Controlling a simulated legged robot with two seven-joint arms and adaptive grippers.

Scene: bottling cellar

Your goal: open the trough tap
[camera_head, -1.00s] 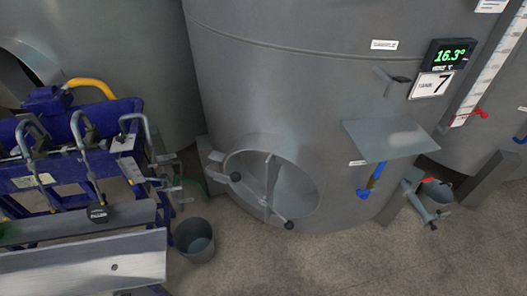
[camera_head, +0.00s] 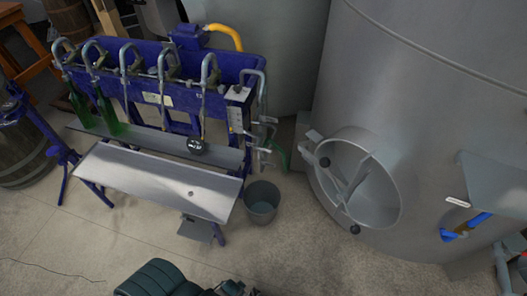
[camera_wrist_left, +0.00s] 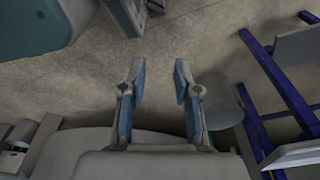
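The blue bottling filler (camera_head: 150,60) stands at the left in the head view, with a row of bent metal spouts and a long metal tray (camera_head: 160,180) in front. I cannot tell for sure which fitting is the trough tap. My left gripper (camera_wrist_left: 159,75) is open and empty in the left wrist view, above the floor, with blue filler legs (camera_wrist_left: 272,75) to its right. A dark padded part of mine shows at the head view's bottom edge. My right gripper is not in view.
A grey bucket (camera_head: 262,202) stands on the floor by the filler's right end. A large steel tank (camera_head: 420,110) with a round hatch (camera_head: 358,185) and a blue-handled valve (camera_head: 466,227) is at the right. Two green bottles (camera_head: 107,112) stand at the filler. The floor in front is clear.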

